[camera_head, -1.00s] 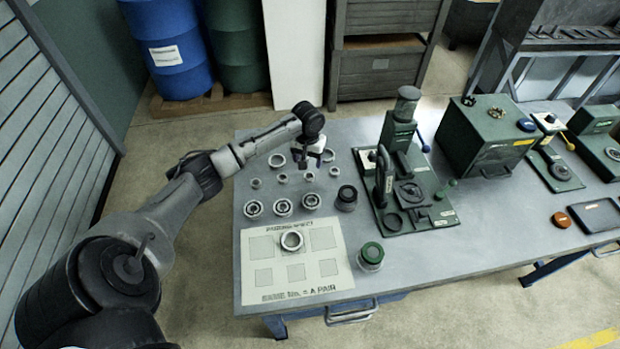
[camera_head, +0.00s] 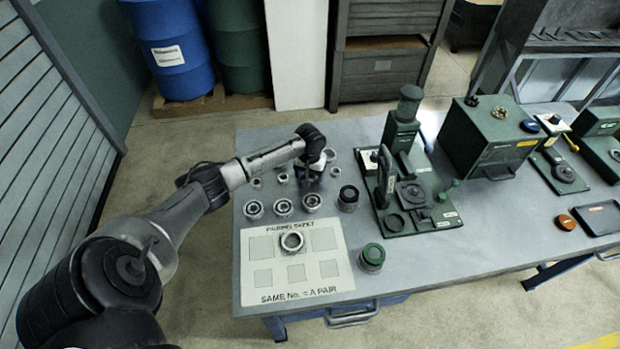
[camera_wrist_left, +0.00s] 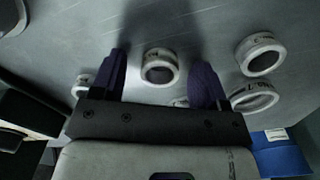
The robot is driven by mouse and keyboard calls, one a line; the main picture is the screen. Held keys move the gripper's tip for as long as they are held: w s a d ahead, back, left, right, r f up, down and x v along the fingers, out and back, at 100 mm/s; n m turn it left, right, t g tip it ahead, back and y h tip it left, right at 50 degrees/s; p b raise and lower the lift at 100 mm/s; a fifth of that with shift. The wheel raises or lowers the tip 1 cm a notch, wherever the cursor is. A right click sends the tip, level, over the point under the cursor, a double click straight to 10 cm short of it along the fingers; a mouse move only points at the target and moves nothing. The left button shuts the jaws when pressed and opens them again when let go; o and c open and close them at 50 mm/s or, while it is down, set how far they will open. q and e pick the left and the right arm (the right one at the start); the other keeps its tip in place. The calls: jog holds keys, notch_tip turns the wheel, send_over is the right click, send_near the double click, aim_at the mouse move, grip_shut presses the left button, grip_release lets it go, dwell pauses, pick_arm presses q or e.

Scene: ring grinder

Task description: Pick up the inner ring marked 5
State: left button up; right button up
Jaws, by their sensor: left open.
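My left gripper (camera_head: 309,183) is open and low over the loose rings at the back left of the bench. In the left wrist view a small pale steel ring (camera_wrist_left: 147,78) lies on the bench between the two dark fingers, apart from both. It carries a dark mark on its rim, too blurred to read. Two more rings lie to the right, one higher (camera_wrist_left: 247,66) and one lower (camera_wrist_left: 238,105), also with unreadable marks. In the head view small rings show at left (camera_head: 256,184) and beside the gripper (camera_head: 282,179). Which ring is the 5 I cannot tell.
Several bearings (camera_head: 283,207) stand in a row before the rings. A white pairing sheet (camera_head: 335,262) holds one large ring (camera_head: 292,241). A dark-topped jar (camera_head: 348,198), a green-topped jar (camera_head: 371,257) and a green press (camera_head: 402,125) are to the right.

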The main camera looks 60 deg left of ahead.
pick_arm(q)
jog(key=shift+c, duration=0.4)
jog(key=shift+r, duration=0.1)
jog(key=c, duration=1)
jog(key=shift+o, duration=0.2)
